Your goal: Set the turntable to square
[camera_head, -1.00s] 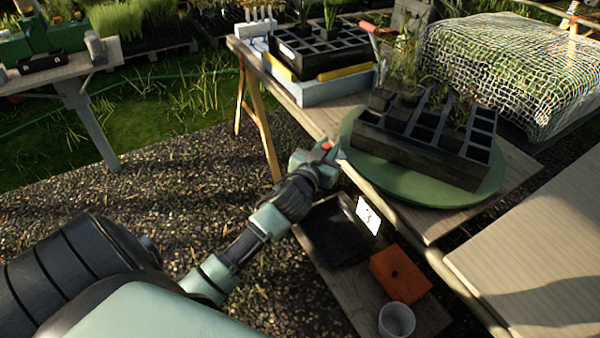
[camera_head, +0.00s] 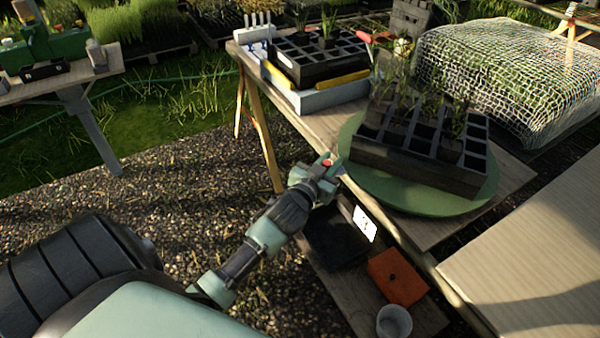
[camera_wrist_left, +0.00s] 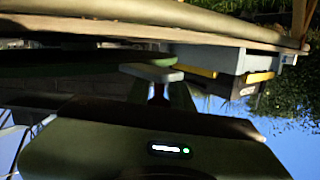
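The turntable (camera_head: 385,196) is a round green disc on the wooden table at the right of the head view. A black multi-cell tray (camera_head: 420,170) with several seedling pots sits on it. The tray's long front side runs at an angle to the table's front edge. My left gripper (camera_head: 331,164) is at the turntable's left rim, and I cannot tell whether it touches. In the left wrist view, a pale finger (camera_wrist_left: 150,72) is close to the dark green rim (camera_wrist_left: 70,58); the finger gap is not clear. My right gripper is not in view.
Another black tray (camera_head: 318,62) on a pale box stands at the table's far left end. A netted block (camera_head: 500,65) is behind. Below the front edge, a low board holds an orange box (camera_head: 397,277) and a pale cup (camera_head: 394,321). A pale panel (camera_head: 530,245) is at right.

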